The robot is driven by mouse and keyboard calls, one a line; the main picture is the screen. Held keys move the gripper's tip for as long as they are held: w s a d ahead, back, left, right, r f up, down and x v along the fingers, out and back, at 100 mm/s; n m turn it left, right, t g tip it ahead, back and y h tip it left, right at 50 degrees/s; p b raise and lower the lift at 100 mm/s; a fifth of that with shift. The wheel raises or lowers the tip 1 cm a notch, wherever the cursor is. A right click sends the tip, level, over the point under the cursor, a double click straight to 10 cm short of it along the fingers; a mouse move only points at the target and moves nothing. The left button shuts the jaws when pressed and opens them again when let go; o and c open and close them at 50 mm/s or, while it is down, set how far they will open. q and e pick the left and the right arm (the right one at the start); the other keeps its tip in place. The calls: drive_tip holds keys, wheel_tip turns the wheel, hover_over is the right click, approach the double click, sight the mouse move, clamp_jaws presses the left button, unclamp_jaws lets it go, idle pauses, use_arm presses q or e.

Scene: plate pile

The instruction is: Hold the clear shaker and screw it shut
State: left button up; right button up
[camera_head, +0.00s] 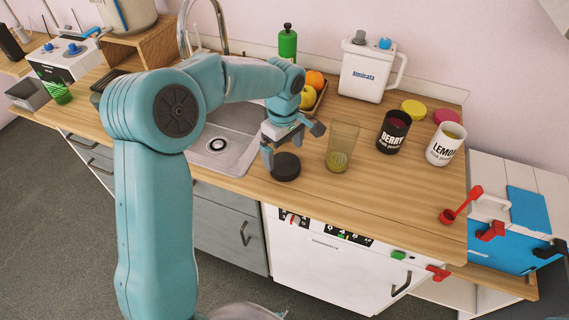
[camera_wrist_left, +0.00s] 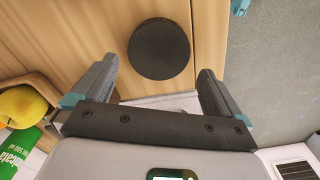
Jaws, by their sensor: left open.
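The clear shaker (camera_head: 342,148) stands upright and uncapped on the wooden counter, with a yellowish-green layer at its bottom. A round black lid (camera_head: 286,167) lies flat on the counter, left of the shaker. My left gripper (camera_head: 284,148) is open just above and behind the lid. In the left wrist view the lid (camera_wrist_left: 159,48) lies ahead of the two spread fingers (camera_wrist_left: 160,85), with nothing between them. The shaker does not show in the wrist view. My right gripper is not in view.
A black BERRY tub (camera_head: 393,134) and a white LEMON tub (camera_head: 445,146) stand right of the shaker. A white jug (camera_head: 366,72) and a fruit tray (camera_head: 313,95) are behind. The sink (camera_head: 215,145) is left. The counter's front right is clear, apart from a red scoop (camera_head: 455,208).

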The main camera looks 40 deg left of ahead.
sight(285, 163)
use_arm(q)
wheel_tip(285, 163, down, 5)
drive_tip(key=shift+d+r+p, duration=0.15)
drive_tip(key=shift+p, duration=0.3)
drive_tip(key=shift+w, duration=0.1)
drive_tip(key=c, duration=0.8)
